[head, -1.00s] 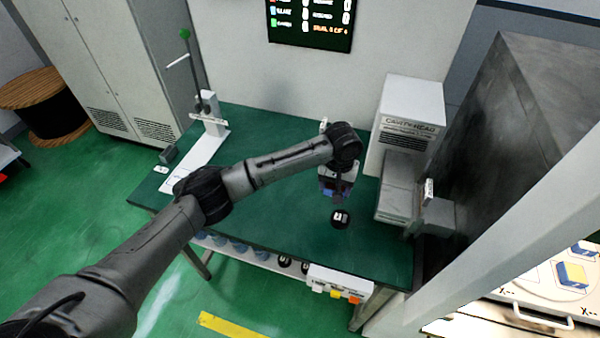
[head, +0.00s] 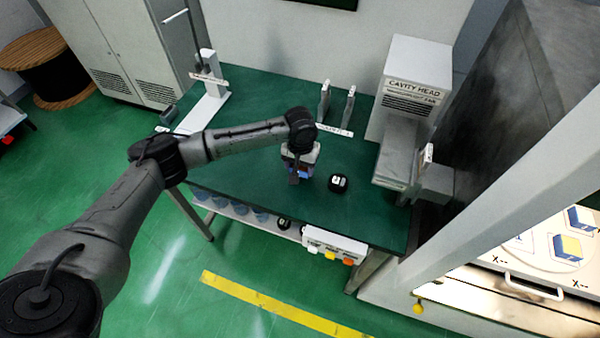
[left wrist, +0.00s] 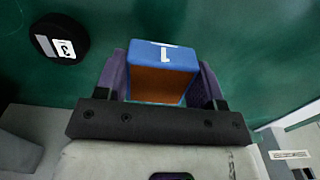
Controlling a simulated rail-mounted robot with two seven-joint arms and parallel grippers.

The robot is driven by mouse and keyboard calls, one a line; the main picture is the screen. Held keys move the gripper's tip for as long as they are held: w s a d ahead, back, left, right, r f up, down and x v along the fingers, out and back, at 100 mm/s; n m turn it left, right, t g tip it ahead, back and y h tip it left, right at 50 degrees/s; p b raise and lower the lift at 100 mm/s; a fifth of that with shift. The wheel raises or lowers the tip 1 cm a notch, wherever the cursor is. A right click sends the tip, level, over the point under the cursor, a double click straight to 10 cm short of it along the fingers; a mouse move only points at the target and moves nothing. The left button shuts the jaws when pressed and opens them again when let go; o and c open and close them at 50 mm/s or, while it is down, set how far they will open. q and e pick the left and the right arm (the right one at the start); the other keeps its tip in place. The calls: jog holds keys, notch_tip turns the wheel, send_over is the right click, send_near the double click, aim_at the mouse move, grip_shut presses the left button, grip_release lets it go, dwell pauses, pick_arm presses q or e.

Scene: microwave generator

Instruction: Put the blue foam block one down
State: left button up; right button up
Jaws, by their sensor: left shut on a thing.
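The blue foam block one (left wrist: 162,58) is between the fingers of my left gripper (left wrist: 162,85) in the left wrist view. It has a blue face with a white 1 and an orange-brown side. In the head view my left gripper (head: 299,174) is low over the green table (head: 245,120), shut on the block, of which only a little blue (head: 305,171) shows. I cannot tell whether the block touches the table. My right gripper is not in view.
A black puck (head: 338,183) marked 3 lies just right of the gripper, also seen in the left wrist view (left wrist: 58,38). The cavity head unit (head: 415,75) stands at the right. Two upright plates (head: 337,104) stand behind. The table's left middle is clear.

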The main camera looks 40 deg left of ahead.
pick_arm(q)
jog(key=shift+f, duration=0.4)
notch_tip(320, 180, down, 3)
jog(key=shift+f+b, duration=0.2)
jog(key=shift+b, duration=0.3)
jog(key=o, duration=0.9)
notch_tip(320, 180, up, 11)
jog(key=shift+f+p, duration=0.2)
jog(key=shift+p, duration=1)
jog(key=shift+r, duration=0.8)
